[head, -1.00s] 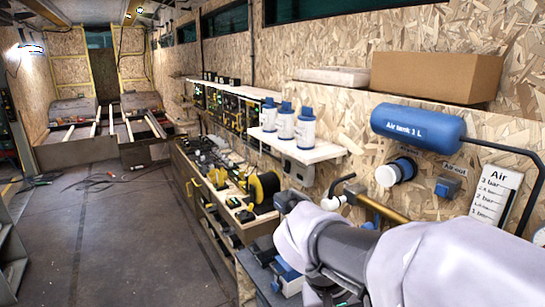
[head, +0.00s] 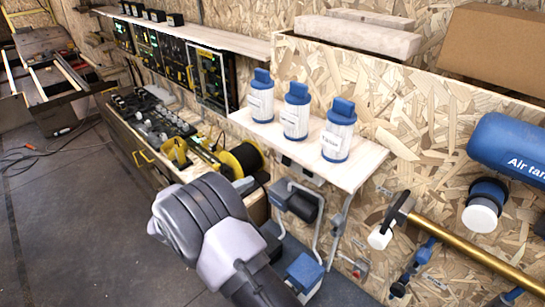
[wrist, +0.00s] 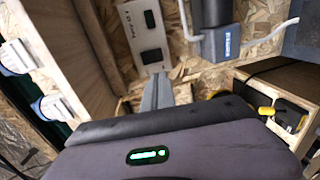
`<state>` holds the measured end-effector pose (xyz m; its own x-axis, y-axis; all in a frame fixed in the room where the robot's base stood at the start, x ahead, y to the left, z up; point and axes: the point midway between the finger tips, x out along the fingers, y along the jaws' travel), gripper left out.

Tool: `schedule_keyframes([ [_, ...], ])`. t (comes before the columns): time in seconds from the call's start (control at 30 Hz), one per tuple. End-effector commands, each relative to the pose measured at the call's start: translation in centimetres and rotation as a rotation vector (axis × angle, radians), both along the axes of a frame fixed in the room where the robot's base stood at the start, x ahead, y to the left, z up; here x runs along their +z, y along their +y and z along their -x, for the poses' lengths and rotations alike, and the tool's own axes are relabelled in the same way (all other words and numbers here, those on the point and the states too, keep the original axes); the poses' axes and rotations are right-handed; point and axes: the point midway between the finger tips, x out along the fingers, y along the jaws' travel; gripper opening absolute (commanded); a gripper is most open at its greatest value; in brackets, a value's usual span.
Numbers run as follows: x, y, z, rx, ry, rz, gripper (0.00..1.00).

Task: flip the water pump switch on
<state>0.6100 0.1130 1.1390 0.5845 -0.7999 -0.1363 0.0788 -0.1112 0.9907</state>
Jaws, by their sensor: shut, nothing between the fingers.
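A pale switch panel (wrist: 143,36) with dark rockers and small lettering shows in the wrist view, fixed to the chipboard wall beside the shelf. I cannot read the lettering surely, nor tell which way the rockers stand. In the head view the panel (head: 301,171) shows partly, below the bottle shelf. My gripper (wrist: 158,88) is shut and empty; its grey fingers point at the panel from below in the wrist view, and whether they touch cannot be told. In the head view my wrist hides the fingers. A blue and dark grey pump-like unit (wrist: 219,35) with pale pipes is right of the panel.
The shelf (head: 262,127) with three white, blue-capped bottles (head: 296,112) overhangs the panel area. A wooden box (wrist: 285,83) is at the right in the wrist view. A brass pipe (head: 475,250) and blue air tank (head: 512,147) are to the right.

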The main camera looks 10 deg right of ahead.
Motion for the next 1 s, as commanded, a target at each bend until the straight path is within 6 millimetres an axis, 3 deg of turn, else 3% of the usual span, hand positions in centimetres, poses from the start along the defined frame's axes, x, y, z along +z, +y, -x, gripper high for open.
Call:
schedule_keyframes([
  [0.27, -0.1, -0.5, -0.3, -0.003, 0.002, -0.001, 0.0],
  [0.8, -1.7, -9.2, -6.5, -0.006, 0.004, -0.001, 0.0],
  [1.0, -1.9, -11.0, -7.9, -0.004, 0.004, -0.001, 0.0],
])
